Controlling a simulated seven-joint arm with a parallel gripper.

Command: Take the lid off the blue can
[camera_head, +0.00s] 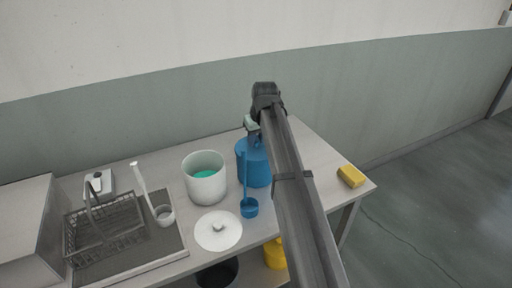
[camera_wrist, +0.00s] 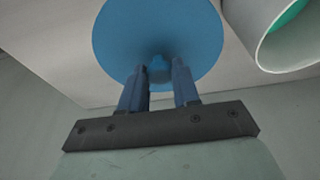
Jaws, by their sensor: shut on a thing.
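The blue can (camera_head: 254,168) stands on the table, right of the white pot, partly hidden by my arm. My gripper (camera_head: 254,138) is over its top. In the wrist view the round blue lid (camera_wrist: 158,30) fills the upper middle. My gripper (camera_wrist: 160,72) has its two blue fingers on either side of the lid's small blue knob (camera_wrist: 159,66), shut on it. The can's body is hidden below the lid in the wrist view. I cannot tell whether the lid rests on the can or is raised.
A blue ladle (camera_head: 249,208) is in front of the can. The white pot (camera_head: 205,187) holds teal liquid; a white lid (camera_head: 211,239) lies before it. A wire basket (camera_head: 108,236) and white ladle (camera_head: 163,214) are left. A yellow sponge (camera_head: 350,176) lies at the right edge.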

